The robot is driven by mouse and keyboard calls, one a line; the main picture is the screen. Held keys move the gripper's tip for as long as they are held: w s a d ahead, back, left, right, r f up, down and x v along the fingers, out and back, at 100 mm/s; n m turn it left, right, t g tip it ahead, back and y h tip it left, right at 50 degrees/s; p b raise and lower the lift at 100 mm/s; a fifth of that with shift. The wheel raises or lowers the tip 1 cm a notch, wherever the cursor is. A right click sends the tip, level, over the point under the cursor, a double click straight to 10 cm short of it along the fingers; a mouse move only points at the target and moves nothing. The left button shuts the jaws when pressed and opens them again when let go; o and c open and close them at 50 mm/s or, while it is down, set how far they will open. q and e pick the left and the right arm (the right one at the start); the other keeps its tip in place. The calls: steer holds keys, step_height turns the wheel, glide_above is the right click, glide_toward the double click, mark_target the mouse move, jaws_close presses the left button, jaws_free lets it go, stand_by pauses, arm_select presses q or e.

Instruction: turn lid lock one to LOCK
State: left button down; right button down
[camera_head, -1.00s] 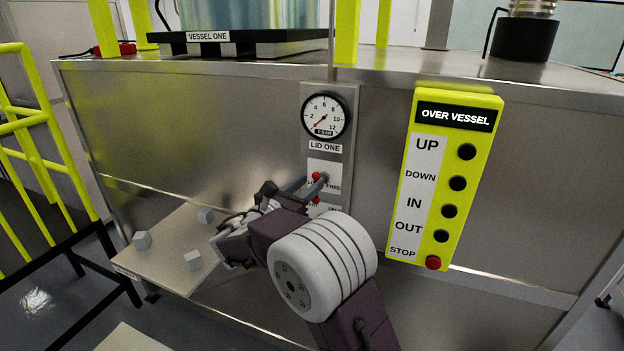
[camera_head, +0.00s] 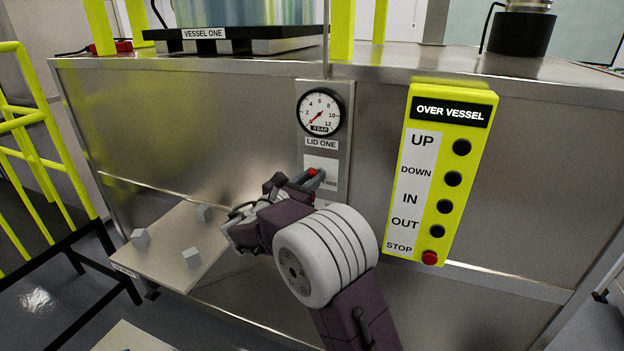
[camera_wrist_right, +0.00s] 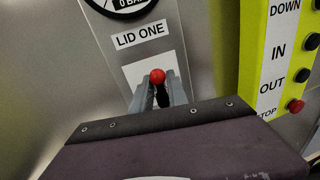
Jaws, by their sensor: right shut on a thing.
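The lid lock one control is a small red-tipped knob (camera_head: 312,172) on a white label plate, on the grey panel (camera_head: 342,160) under the LID ONE sign. My right gripper (camera_head: 308,181) reaches it from below, with its fingers shut on the knob. In the right wrist view the red tip (camera_wrist_right: 157,76) shows between my two fingers (camera_wrist_right: 159,94). The gripper and arm hide most of the lock's lettering and the lower part of the panel, so I cannot read its position. My left gripper is not in view.
A pressure gauge (camera_head: 320,111) sits above the sign, its needle pointing low left. A yellow OVER VESSEL button box (camera_head: 441,170) hangs close on the right. A shelf (camera_head: 165,262) with several grey cubes juts out at left. Yellow railings (camera_head: 35,140) stand at far left.

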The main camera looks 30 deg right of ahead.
steer(key=shift+s+d+f+m+b, duration=0.1)
steer(key=shift+f+m+b, duration=0.05)
steer(key=shift+m+b, duration=0.45)
steer(key=m+y+b, duration=0.1)
steer(key=m+b, duration=0.3)
steer(key=b, duration=0.2)
steer(key=s+f+m+t+y+b, duration=0.1)
steer(key=m+b, duration=0.4)
steer(key=b, duration=0.1)
steer(key=d+f+m+y+b, duration=0.1)
steer(key=m+b, duration=0.4)
steer(key=shift+s+d+y+b, duration=0.1)
steer(key=shift+s+y+b, duration=0.2)
steer(key=shift+b, duration=0.1)
steer(key=shift+t, duration=0.3)
steer(key=c, duration=1.5)
jaws_free()
steer(key=shift+w, duration=0.1)
steer(key=shift+o, duration=0.2)
steer(key=v, duration=0.9)
steer(key=shift+r, duration=0.1)
